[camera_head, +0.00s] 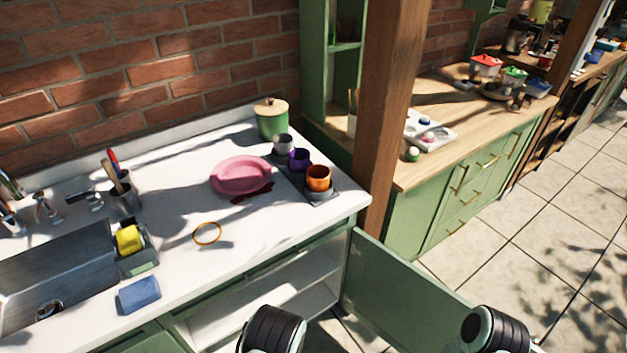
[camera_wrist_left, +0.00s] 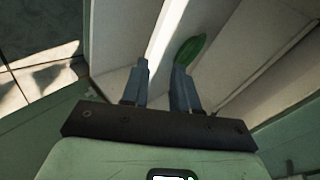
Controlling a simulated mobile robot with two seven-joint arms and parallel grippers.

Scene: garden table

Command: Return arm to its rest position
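My left gripper (camera_wrist_left: 161,66) shows in the left wrist view, with its two fingers apart and nothing visible between them. It points into a pale cabinet interior with a shelf. A green oval thing (camera_wrist_left: 190,50), perhaps a plate, lies just beyond the right-hand finger; I cannot tell whether they touch. In the head view, black-ringed parts of my arms show at the bottom edge, one at the bottom middle and one at the lower right. Neither gripper can be seen there, and my right gripper is out of view.
The green cabinet door (camera_head: 405,290) stands open beside the shelves (camera_head: 235,310). The white counter (camera_head: 190,270) above holds a pink plate (camera_head: 240,174), several cups, a gold ring (camera_head: 207,233), a blue sponge (camera_head: 139,294) and a green pot (camera_head: 271,122). A wooden post (camera_head: 392,100) rises at the counter's right end.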

